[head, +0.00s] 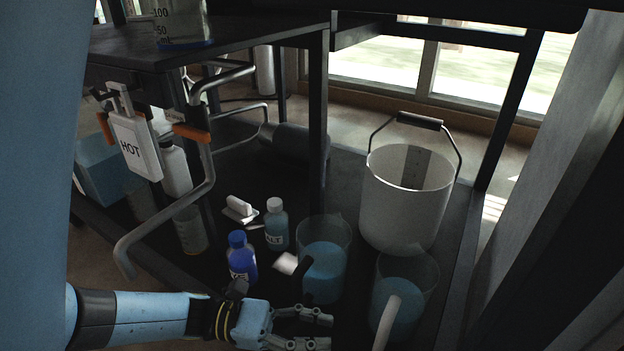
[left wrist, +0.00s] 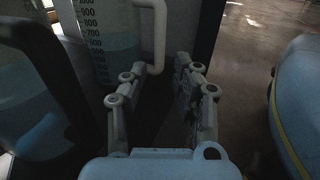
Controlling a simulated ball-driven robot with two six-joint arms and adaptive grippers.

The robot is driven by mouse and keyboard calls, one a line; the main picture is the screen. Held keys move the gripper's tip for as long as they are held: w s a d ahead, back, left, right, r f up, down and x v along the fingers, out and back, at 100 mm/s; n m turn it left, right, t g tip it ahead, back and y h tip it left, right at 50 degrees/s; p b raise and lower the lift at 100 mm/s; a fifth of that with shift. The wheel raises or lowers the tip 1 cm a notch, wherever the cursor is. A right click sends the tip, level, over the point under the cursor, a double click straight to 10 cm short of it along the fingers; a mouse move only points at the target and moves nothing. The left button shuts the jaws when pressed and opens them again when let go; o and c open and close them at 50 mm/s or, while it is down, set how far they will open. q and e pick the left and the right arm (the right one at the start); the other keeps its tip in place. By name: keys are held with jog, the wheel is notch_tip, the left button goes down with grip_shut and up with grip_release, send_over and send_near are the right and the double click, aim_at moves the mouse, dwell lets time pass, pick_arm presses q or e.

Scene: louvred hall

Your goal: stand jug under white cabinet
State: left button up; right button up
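Two clear jugs of blue liquid stand upright on the dark lower shelf in the head view. The right jug (head: 411,272) has a pale handle (head: 387,322); the middle jug (head: 325,265) has a dark handle. My left gripper (head: 325,330) is low in the head view, left of the right jug's handle and apart from it. My right gripper is not in view. I cannot make out a white cabinet.
A white bucket (head: 392,207) stands behind the right jug. A blue bottle (head: 241,262) and a teal bottle (head: 277,226) stand left of the middle jug. A dark upper shelf (head: 260,32), its posts and a bent metal pipe (head: 206,165) hem in the space.

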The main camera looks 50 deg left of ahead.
pick_arm(q)
jog(key=shift+s+a+r, duration=0.15)
jog(key=shift+r, duration=0.05)
notch_tip(320, 180, up, 36)
jog(key=w+d+m+t+y, duration=0.1)
jog(key=m+t+y, duration=0.3)
jog(key=m, duration=1.1)
jog(key=w+m+t+y, duration=0.1)
jog(key=m+t+y, duration=0.4)
jog(key=m, duration=1)
jog(key=t, duration=0.3)
jog(key=shift+w+d+r, duration=0.25)
jog(key=shift+w+d, duration=0.1)
jog(key=shift+w, duration=0.05)
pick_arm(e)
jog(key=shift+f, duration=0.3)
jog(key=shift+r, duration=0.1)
